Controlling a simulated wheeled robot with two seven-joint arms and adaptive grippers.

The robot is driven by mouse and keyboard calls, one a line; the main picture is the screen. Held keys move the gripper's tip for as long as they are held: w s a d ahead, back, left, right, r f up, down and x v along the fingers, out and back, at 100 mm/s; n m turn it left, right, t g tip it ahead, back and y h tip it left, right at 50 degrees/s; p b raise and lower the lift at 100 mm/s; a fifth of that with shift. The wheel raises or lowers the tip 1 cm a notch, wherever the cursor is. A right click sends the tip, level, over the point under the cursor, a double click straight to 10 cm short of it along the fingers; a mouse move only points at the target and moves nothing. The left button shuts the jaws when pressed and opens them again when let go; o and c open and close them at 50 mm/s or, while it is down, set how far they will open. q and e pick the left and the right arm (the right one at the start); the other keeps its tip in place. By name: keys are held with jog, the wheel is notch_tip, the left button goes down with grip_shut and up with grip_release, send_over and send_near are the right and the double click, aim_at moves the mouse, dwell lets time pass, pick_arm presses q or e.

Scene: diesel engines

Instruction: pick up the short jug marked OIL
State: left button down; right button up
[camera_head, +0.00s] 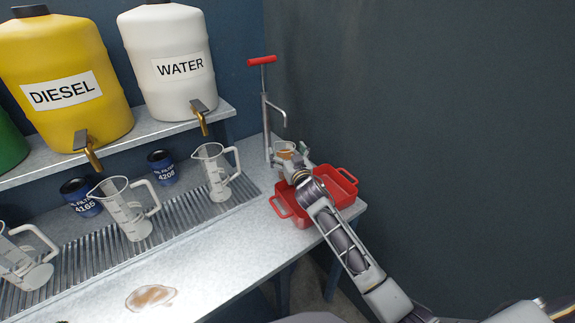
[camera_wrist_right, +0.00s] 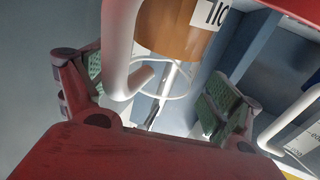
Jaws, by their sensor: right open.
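The short jug (camera_head: 285,147) with brown-orange oil stands at the back of the counter near the red tray, partly hidden behind my right gripper (camera_head: 294,163). In the right wrist view the jug (camera_wrist_right: 178,28) is close, with part of its OIL label showing and its white handle (camera_wrist_right: 118,50) toward me. My right gripper (camera_wrist_right: 156,90) is open, with one green-padded finger on each side of the handle area. I cannot tell whether either finger touches it. My left gripper is not in view.
A red tray (camera_head: 343,192) sits under my right arm at the counter's right end. A hand pump with a red handle (camera_head: 262,61) stands just left of the jug. Clear jugs (camera_head: 218,175) line the drain grate. A brown spill (camera_head: 151,297) lies on the front counter.

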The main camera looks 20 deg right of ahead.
jog(key=shift+r, duration=0.1)
jog(key=c, duration=1.9)
jog(key=shift+r, duration=3.55)
jog(key=s, duration=1.7)
jog(key=shift+s+d+b, duration=0.2)
jog(key=shift+d+b, duration=0.15)
jog(key=shift+b, duration=0.05)
jog(key=shift+s, duration=0.3)
